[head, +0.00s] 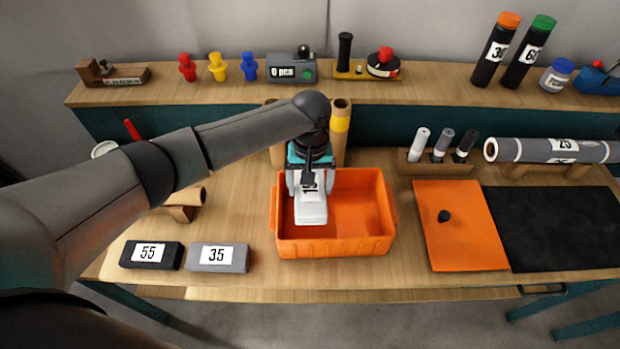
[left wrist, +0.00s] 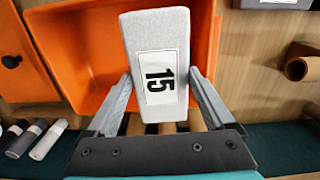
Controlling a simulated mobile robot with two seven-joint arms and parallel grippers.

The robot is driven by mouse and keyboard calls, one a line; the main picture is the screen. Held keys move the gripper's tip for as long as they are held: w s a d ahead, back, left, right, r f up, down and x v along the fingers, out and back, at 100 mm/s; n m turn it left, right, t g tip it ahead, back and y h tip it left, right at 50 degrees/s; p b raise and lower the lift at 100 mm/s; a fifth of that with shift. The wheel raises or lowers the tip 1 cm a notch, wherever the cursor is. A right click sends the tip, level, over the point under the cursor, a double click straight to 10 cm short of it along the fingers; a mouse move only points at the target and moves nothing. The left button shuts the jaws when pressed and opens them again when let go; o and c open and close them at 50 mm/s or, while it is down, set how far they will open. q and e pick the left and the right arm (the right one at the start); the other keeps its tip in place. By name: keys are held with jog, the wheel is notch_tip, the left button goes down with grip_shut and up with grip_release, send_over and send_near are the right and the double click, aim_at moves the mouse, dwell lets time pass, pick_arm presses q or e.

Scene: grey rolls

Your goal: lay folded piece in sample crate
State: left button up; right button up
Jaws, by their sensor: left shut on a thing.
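The orange sample crate (head: 345,246) stands on the bench, open at the top. The piece is over the left part of the crate opening. I cannot tell whether it touches the crate floor. The crate also shows in the left wrist view (left wrist: 70,55). My right gripper is not in view.
Dark "55" (head: 151,254) and grey "35" (head: 218,257) pieces lie left of the crate. An orange sheet (head: 460,225) and a black sheet (head: 560,230) lie right. Cardboard tubes (head: 340,130) stand behind the crate. A grey roll (head: 535,150) rests on supports at the right.

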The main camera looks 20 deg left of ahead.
pick_arm(q)
notch_tip(320, 180, down, 5)
jog(key=shift+f+b, duration=0.2)
jog(key=shift+b, duration=1)
jog(key=shift+f+b, duration=1.9)
jog(key=shift+f, duration=1.45)
jog(key=o, duration=1.2)
jog(key=shift+o, duration=0.2)
jog(key=shift+r, duration=0.15)
notch_tip(320, 180, up, 12)
jog(key=p, duration=1.4)
jog(key=shift+s, duration=0.1)
